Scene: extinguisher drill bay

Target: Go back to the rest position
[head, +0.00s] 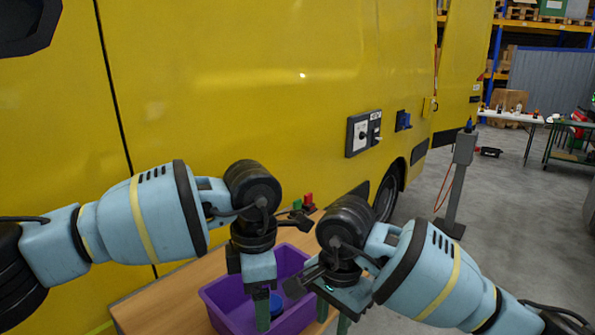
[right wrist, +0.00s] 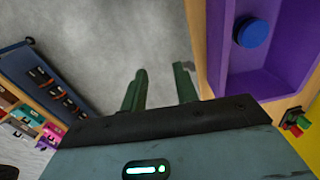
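My left gripper (head: 262,318) points down over the purple bin (head: 216,306) on the wooden table. Only one green finger shows clearly, so its opening cannot be judged. My right gripper (head: 333,316) points down at the right side of the bin, near the table's edge. In the right wrist view its two green fingers (right wrist: 160,90) stand apart with nothing between them, over grey floor and beside the bin (right wrist: 272,70). A round blue thing (right wrist: 252,32) is inside the bin and also shows in the head view (head: 277,303), partly hidden by the left finger.
The wooden table (head: 170,300) stands close to a yellow van (head: 250,80). Red and green pieces (head: 303,203) are behind the bin. A grey post (head: 459,180) stands on open floor at the right. A blue rack (right wrist: 45,75) shows in the right wrist view.

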